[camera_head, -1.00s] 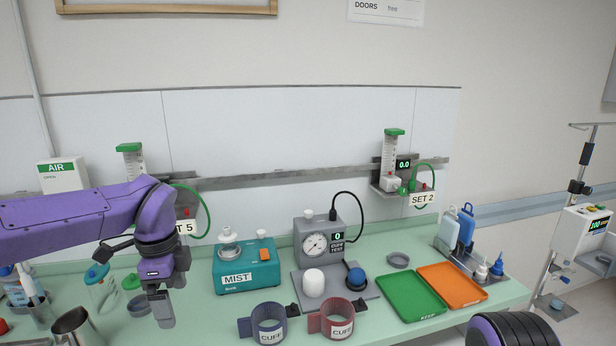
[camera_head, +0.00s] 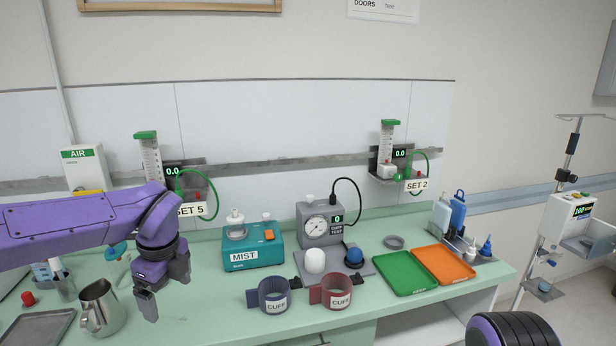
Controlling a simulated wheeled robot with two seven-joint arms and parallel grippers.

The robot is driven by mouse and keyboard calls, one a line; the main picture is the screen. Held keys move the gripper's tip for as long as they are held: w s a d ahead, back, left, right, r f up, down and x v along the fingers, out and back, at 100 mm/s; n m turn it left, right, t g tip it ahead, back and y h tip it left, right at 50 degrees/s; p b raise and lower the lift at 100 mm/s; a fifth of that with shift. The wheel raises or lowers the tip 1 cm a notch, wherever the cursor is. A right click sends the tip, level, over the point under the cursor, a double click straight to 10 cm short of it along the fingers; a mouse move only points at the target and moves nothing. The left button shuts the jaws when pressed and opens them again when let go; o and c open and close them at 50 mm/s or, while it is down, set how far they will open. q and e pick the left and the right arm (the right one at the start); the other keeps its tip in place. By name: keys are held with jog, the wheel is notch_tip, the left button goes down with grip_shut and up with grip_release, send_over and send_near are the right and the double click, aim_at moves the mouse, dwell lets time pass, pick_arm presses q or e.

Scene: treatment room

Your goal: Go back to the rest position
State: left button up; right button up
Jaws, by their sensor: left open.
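My left gripper (camera_head: 146,299) is at the end of the purple arm that comes in from the left. It points down over the left part of the green counter (camera_head: 210,310), to the right of a steel jug. Its jaws are open and I see nothing between them. My right gripper is not in view.
A steel jug (camera_head: 100,307) and a grey tray (camera_head: 38,328) are at the left. The teal MIST box (camera_head: 253,248), two cuffs (camera_head: 330,291), a gauge tester (camera_head: 320,224), a green tray (camera_head: 404,274) and an orange tray (camera_head: 443,264) stand along the counter.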

pick_arm(q)
jog(key=a+f+m+t+y, duration=0.3)
jog(key=a+f+m+y, duration=0.35)
jog(key=m, duration=0.65)
jog(key=s+d+f+m+t+h+b, duration=0.1)
jog(key=s+f+m+t+b, duration=0.15)
jog(key=f+m, duration=0.65)
jog(key=s+d+f+m+t+b, duration=0.1)
jog(key=s+d+f+m, duration=0.15)
jog(key=f+m, duration=0.7)
jog(key=s+f+m+g+h+b, duration=0.1)
jog(key=s+f+m+g+h, duration=0.1)
jog(key=s+f+m, duration=0.4)
jog(key=s+f+m+g+h+b, duration=0.1)
jog(key=s+f+m+g, duration=0.1)
jog(key=s+f+m, duration=0.5)
jog(key=s+f, duration=0.3)
jog(key=s, duration=0.4)
jog(key=s+f, duration=0.3)
jog(key=s, duration=0.4)
jog(key=shift+s+f+h+b, duration=0.25)
jog(key=shift+s+h+b, duration=0.05)
jog(key=shift+h+b, duration=0.1)
jog(key=shift+d+g, duration=0.1)
jog(key=shift+g, duration=0.15)
